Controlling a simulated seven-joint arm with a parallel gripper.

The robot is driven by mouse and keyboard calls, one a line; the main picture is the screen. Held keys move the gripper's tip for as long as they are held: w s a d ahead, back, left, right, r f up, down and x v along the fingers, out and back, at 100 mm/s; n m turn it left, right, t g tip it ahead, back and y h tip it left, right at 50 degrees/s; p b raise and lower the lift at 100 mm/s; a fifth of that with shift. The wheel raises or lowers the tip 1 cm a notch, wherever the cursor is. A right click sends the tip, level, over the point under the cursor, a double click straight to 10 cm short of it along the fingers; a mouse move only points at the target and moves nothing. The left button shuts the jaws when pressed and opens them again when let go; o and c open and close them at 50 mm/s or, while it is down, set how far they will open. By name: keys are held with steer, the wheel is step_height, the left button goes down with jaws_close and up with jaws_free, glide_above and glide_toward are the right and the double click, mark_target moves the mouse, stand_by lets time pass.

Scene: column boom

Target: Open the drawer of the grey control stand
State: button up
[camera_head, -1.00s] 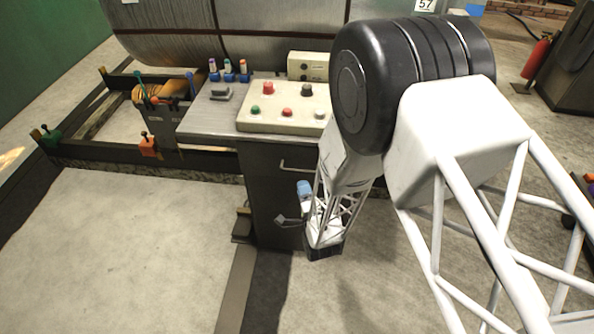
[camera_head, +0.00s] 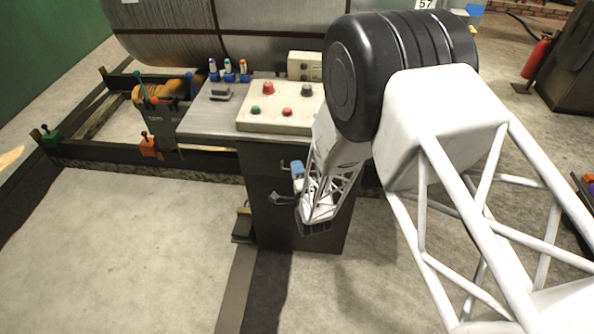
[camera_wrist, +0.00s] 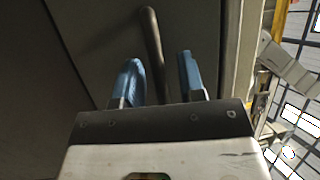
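The grey control stand (camera_head: 275,215) stands left of my arm in the head view, with a pale control panel on top. Its drawer front looks flush with the stand. Only the left end of the drawer handle (camera_head: 284,165) shows; my gripper (camera_head: 298,168) covers the rest. In the wrist view my gripper (camera_wrist: 158,68) is open, its two blue fingers apart. The handle bar (camera_wrist: 152,45) runs between them in the picture, with gaps on both sides and no contact visible. How deep the bar lies between the fingers I cannot tell.
The control panel (camera_head: 262,120) with red, green and black knobs sits just above the drawer. A dark rail (camera_head: 200,162) runs left of the stand, with an orange-topped bin (camera_head: 165,115) behind it. The concrete floor (camera_head: 120,240) at front left is clear.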

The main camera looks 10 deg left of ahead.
jaws_close()
steer(key=shift+s, duration=0.1)
stand_by(0.3)
steer(key=s, duration=2.3)
steer(key=shift+s, duration=0.2)
jaws_free()
steer(key=shift+r, duration=0.15)
